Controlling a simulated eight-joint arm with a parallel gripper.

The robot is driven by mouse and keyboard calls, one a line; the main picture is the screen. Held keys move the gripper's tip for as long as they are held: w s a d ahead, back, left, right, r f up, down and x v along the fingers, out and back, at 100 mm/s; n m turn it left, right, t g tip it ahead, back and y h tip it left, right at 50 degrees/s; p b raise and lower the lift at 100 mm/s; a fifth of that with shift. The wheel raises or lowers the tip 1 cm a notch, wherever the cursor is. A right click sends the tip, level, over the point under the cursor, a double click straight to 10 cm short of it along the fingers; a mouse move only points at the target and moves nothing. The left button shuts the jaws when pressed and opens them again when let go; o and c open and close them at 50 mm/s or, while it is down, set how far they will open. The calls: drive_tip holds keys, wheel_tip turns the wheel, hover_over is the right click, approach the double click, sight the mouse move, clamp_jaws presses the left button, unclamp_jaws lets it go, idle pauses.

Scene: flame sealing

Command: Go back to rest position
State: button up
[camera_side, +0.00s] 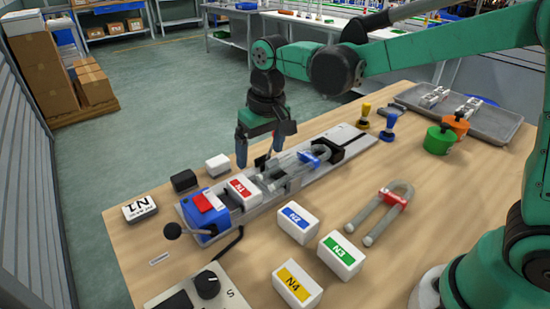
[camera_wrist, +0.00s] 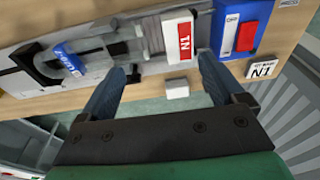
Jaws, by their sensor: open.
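My gripper (camera_side: 262,150) is open and empty, above the back edge of the sealing rig, its fingers pointing down. In the wrist view, my gripper (camera_wrist: 162,68) has its two blue fingers spread wide with nothing between the tips. The grey rig (camera_side: 340,133) carries a blue unit with a red top (camera_side: 207,205). The red-labelled N1 block (camera_side: 242,187) sits beside that unit; it also shows in the wrist view (camera_wrist: 178,40). A clear U-shaped tube with a blue label (camera_side: 308,157) lies on the rig.
Blocks N2 (camera_side: 298,224), N3 (camera_side: 341,254) and N4 (camera_side: 297,284) stand in front. A red-labelled U-tube (camera_side: 394,200) lies at right. A white block (camera_side: 217,164) and a black block (camera_side: 184,180) stand behind the rig.

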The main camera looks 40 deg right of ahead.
drive_tip(key=s+d+r+t, duration=0.2)
drive_tip(key=s+d+t, duration=0.3)
drive_tip(key=s, duration=0.6)
drive_tip(key=shift+d+t, duration=0.3)
drive_tip(key=shift+d, duration=0.8)
